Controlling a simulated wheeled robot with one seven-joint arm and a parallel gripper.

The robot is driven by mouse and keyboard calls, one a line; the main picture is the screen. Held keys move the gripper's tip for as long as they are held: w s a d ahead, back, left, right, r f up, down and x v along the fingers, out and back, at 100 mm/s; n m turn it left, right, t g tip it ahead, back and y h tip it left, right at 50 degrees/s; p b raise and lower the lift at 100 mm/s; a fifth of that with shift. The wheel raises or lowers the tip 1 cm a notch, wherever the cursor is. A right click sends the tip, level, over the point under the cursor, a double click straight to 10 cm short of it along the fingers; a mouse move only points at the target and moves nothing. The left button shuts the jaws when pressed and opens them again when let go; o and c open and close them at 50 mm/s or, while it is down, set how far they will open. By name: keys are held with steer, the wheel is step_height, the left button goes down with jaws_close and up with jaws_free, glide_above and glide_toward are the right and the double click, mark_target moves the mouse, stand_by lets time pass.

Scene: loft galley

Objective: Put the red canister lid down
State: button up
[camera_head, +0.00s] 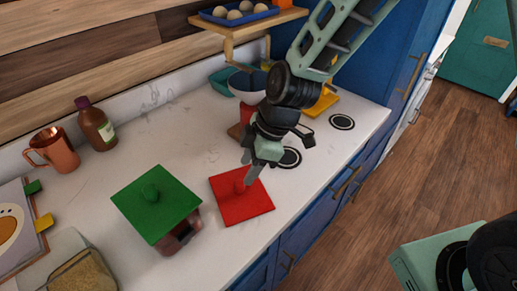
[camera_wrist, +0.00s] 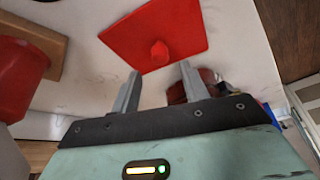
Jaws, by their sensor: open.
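The red canister lid (camera_head: 247,203), a flat square with a small knob, lies on the white counter (camera_head: 118,156). In the wrist view the red lid (camera_wrist: 183,28) shows just beyond the fingertips, with its knob in line with the gap between them. My gripper (camera_head: 249,178) is above the lid, close to its knob. In the wrist view my gripper (camera_wrist: 160,73) has its two fingers apart and nothing between them. I cannot tell how much height separates the fingertips from the knob.
A canister with a green lid (camera_head: 157,203) stands left of the red lid. A bottle (camera_head: 94,125) and copper mug (camera_head: 53,150) stand near the wall. Bowls (camera_head: 247,85) are behind my gripper. A shelf (camera_head: 249,22) overhangs the back. The counter's front edge is close.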

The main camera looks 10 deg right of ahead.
steer(key=v, duration=0.6)
steer(key=s+d+r+m+h, duration=0.2)
steer(key=s+m, duration=0.2)
steer(key=s, duration=0.4)
steer(key=s+d+r+m+h, duration=0.2)
steer(key=s+m, duration=0.3)
steer(key=s, duration=0.4)
steer(key=shift+s+d+r+m, duration=0.2)
steer(key=shift+d+r+m, duration=0.1)
steer(key=shift+d+r, duration=0.25)
